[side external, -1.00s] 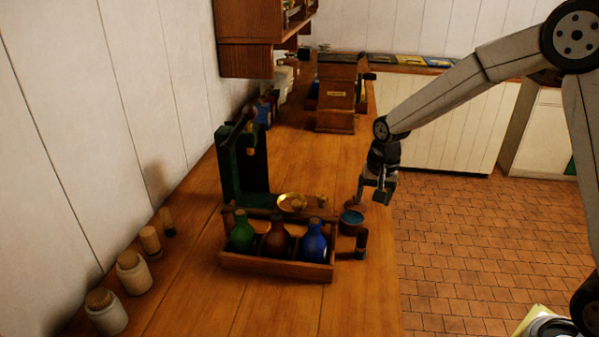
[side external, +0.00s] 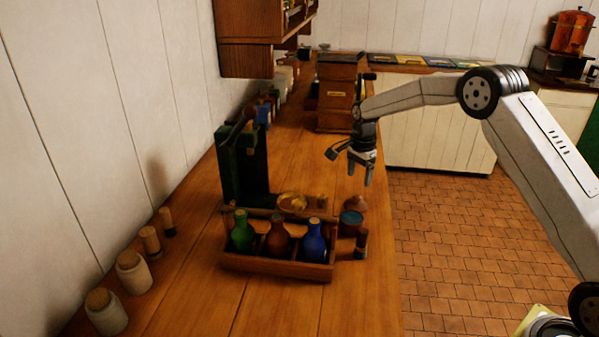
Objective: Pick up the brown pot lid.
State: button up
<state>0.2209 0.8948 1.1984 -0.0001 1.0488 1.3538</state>
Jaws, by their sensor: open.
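A small brown, cone-shaped thing that looks like the pot lid (side external: 355,202) rests on the wooden counter near its right edge. It sits just behind a small pot with a blue-green top (side external: 350,217), which hides part of its base. My gripper (side external: 360,177) points down with its fingers apart and nothing between them. It hangs above the lid, with a gap between the fingertips and the lid.
A wooden crate (side external: 275,267) holds green, brown and blue bottles left of the pot. A short dark cylinder (side external: 361,243) stands in front of the pot. A brass dish (side external: 291,203) and a tall dark green stand (side external: 243,165) are further left.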

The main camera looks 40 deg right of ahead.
aim_at(357, 195)
jog(key=shift+d+f, duration=0.1)
jog(key=shift+f, duration=3.8)
grip_shut()
